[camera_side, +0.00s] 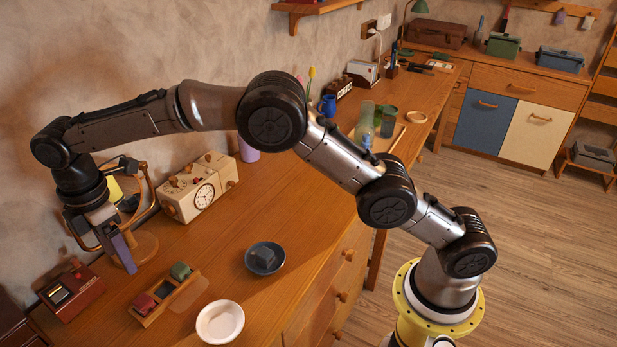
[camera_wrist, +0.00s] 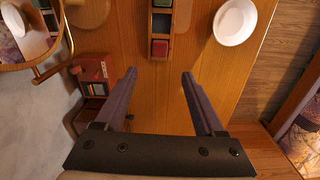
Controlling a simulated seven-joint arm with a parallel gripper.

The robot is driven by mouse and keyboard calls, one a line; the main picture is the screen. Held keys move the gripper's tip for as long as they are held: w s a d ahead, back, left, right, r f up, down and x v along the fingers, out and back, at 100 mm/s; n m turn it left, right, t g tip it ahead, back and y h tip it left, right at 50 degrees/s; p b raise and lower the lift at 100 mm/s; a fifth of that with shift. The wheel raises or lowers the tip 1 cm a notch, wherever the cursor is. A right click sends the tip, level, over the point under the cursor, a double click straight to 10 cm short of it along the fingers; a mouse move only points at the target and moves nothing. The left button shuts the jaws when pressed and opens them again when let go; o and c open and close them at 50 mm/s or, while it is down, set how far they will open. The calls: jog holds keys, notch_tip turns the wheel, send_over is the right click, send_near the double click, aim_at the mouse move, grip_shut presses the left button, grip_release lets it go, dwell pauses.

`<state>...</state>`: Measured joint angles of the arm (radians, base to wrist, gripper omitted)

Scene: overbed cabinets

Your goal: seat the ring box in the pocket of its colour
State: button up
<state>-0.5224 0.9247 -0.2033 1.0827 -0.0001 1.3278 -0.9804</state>
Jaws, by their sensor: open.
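A dark grey box (camera_side: 263,254), which looks like the ring box, sits in a dark round dish (camera_side: 279,267) on the desk. A wooden pocket tray (camera_side: 150,319) holds a red block (camera_side: 145,303) at one end and a green block (camera_side: 180,270) at the other. The pocket between them looks dark and empty; it also shows in the wrist view (camera_wrist: 161,23). My gripper (camera_wrist: 158,75) is open and empty, fingers pointing down. It hangs over the desk on the wall side of the tray, well away from the grey box. The wrist view does not show the grey box.
A white bowl (camera_side: 220,322) stands beside the tray. A dark red case (camera_side: 72,290) lies near the wall, and a round mirror stand (camera_side: 140,248) is close behind my gripper. A wooden clock box (camera_side: 198,187) stands farther along. The desk between dish and clock box is clear.

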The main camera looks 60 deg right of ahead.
jog(key=s+d+r+m+t, duration=0.1)
jog(key=s+d+r+m, duration=0.3)
jog(key=s+d+r, duration=0.35)
jog(key=s+d+r+m+t, duration=0.2)
jog(key=s+d+r+m, duration=0.25)
jog(key=d+r, duration=0.5)
jog(key=s+d+f+m, duration=0.2)
jog(key=s+d+m, duration=0.1)
jog(key=s, duration=0.4)
jog(key=s+d+f+m+t, duration=0.1)
jog(key=s+d+f+m, duration=0.1)
jog(key=s+d, duration=0.3)
jog(key=s+d+f+m+t, duration=0.1)
jog(key=s+d+f+m, duration=0.2)
jog(key=s, duration=0.7)
jog(key=shift+d+m, duration=0.35)
jog(key=shift+d, duration=0.2)
